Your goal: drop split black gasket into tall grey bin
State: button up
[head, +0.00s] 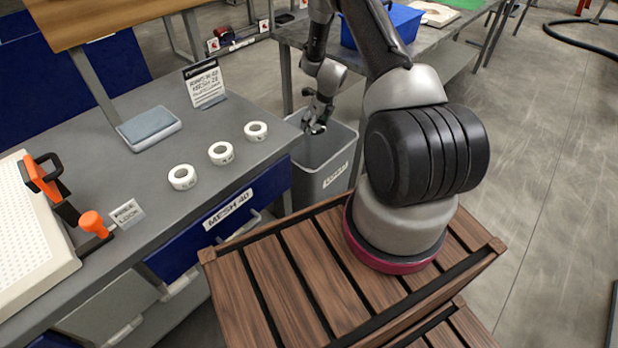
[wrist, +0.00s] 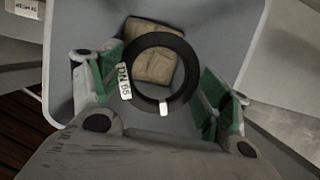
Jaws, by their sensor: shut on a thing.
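The black gasket (wrist: 190,68) is a flat ring with a white tag reading DN 65 on its left side and a small white mark at its lower edge. My gripper (wrist: 158,85) is shut on it, with a green-padded finger on either side. The tall grey bin (head: 324,168) stands beside the workbench. My gripper is also in the head view (head: 316,122), pointing down over the bin's mouth. In the wrist view the bin's walls (wrist: 235,25) surround the gasket, and a brown crumpled piece (wrist: 150,65) lies inside beneath it. The gasket is too small to make out in the head view.
The grey workbench (head: 240,112) left of the bin holds several white rolls (head: 221,153), a grey-blue pad (head: 149,127) and a sign (head: 205,84). A blue tub (head: 385,25) stands on the bench behind. Open floor lies to the right.

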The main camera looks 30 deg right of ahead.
jog(key=shift+f, duration=1.9)
jog(key=o, duration=1.1)
jog(key=shift+c, duration=0.2)
jog(key=v, duration=1.2)
